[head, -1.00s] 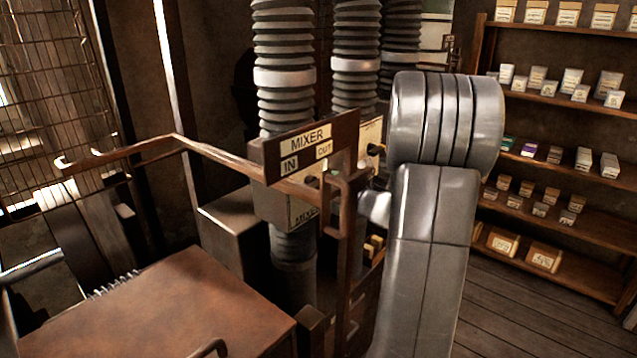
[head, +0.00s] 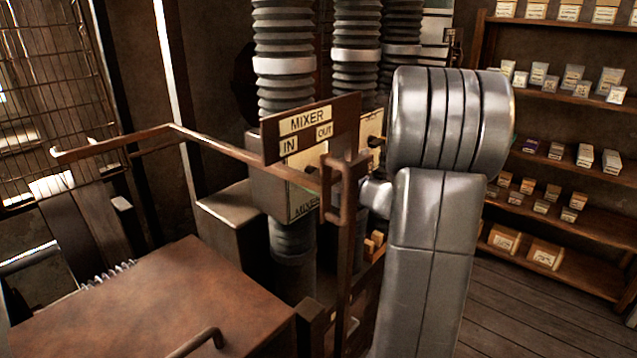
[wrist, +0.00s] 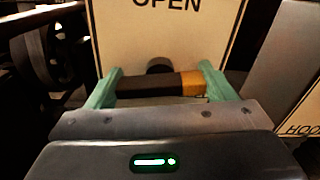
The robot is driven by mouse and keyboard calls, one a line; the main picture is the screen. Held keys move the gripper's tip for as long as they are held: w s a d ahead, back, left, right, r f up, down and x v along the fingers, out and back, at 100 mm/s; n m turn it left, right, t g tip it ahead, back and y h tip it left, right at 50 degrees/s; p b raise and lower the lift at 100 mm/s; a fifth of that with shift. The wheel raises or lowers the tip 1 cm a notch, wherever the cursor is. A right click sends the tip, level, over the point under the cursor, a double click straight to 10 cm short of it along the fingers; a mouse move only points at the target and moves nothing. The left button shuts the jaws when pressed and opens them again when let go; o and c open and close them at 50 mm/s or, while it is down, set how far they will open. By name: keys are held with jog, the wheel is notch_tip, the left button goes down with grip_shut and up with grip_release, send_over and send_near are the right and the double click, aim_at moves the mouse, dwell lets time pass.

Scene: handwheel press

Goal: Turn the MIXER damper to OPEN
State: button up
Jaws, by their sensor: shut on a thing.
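In the wrist view, my gripper (wrist: 160,76) has its two green fingers closed on the damper handle (wrist: 148,88), a dark bar with a yellow-orange end at the right. The bar lies crosswise between the fingers. Behind it stands a cream plate (wrist: 130,45) with the word OPEN at its top, above the handle. In the head view, the damper box (head: 268,185) with a partly covered MIXER label sits on a ribbed duct. My silver arm reaches behind the sign, and the gripper and handle are hidden there.
A brown MIXER sign (head: 308,128) with IN and OUT tags and a rusty rail (head: 235,152) stand in front of the damper. Ribbed ducts (head: 285,50) rise behind. A brown machine top (head: 150,310) is at lower left. Shelves (head: 560,215) with small boxes stand at right.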

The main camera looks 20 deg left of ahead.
jog(key=n+b, duration=0.1)
jog(key=b, duration=0.1)
jog(key=n+b, duration=0.2)
jog(key=b, duration=0.1)
jog(key=shift+s+f+n, duration=0.1)
jog(key=shift+f+n, duration=0.2)
jog(key=shift+f, duration=0.1)
jog(key=n+b, duration=0.4)
jog(key=b, duration=0.2)
jog(key=shift+n+b, duration=0.3)
jog(key=shift+b, duration=0.1)
jog(key=n+b, duration=0.5)
jog(key=b, duration=0.1)
jog(key=shift+b, duration=0.4)
jog(key=n+b, duration=0.2)
jog(key=shift+r+n+b, duration=0.1)
jog(key=shift+n+b, duration=0.2)
jog(key=shift+b, duration=0.05)
jog(key=shift+r, duration=0.1)
jog(key=o, duration=1)
jog(key=shift+r, duration=0.15)
